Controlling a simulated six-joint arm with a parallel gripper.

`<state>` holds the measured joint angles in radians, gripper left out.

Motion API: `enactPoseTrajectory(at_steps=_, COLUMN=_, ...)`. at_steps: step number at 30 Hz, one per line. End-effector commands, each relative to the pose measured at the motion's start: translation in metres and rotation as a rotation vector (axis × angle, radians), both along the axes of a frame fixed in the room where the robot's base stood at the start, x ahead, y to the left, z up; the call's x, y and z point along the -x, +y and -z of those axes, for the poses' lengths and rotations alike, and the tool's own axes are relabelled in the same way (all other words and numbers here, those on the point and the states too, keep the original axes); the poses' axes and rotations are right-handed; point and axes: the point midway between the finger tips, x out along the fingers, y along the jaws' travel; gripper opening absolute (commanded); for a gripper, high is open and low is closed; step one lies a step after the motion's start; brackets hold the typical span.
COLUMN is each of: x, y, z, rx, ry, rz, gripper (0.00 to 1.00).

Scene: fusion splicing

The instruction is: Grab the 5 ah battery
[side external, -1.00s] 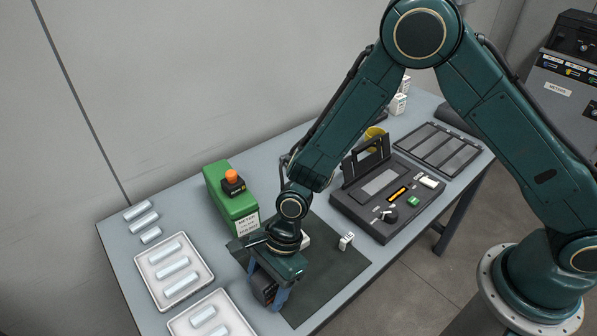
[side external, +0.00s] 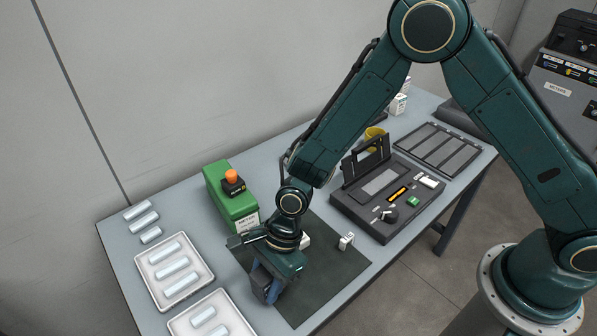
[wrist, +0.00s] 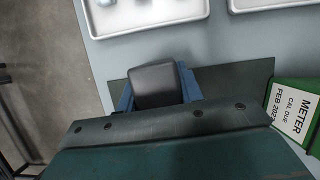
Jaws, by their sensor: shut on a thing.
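My gripper (side external: 270,286) is shut on a dark block-shaped battery (wrist: 157,85) over the near left part of the dark mat. In the wrist view its black, rounded face sits between my two blue fingers. In the side view only a dark part of the battery (side external: 261,281) shows beside the fingers. No 5 Ah marking is readable on it. I cannot tell whether it touches the mat.
A green meter box (side external: 231,201) with an orange-topped black piece (side external: 233,182) stands close behind. White trays (side external: 205,285) lie to the left. Small white blocks (side external: 346,241) sit on the mat (side external: 325,270). A dark splicer unit (side external: 373,228) stands right.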

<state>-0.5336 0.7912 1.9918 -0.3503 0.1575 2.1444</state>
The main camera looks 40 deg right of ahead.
Motion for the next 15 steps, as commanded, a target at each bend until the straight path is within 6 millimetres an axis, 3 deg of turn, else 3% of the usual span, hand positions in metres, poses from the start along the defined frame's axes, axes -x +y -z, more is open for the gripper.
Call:
enactPoseTrajectory(at_steps=8, x=-0.001, y=0.001, z=-0.034, rx=-0.003, ry=-0.004, rz=0.000, gripper=0.04)
enactPoseTrajectory(at_steps=15, x=-0.001, y=0.000, z=-0.080, rx=-0.003, ry=-0.005, rz=0.000, gripper=0.04)
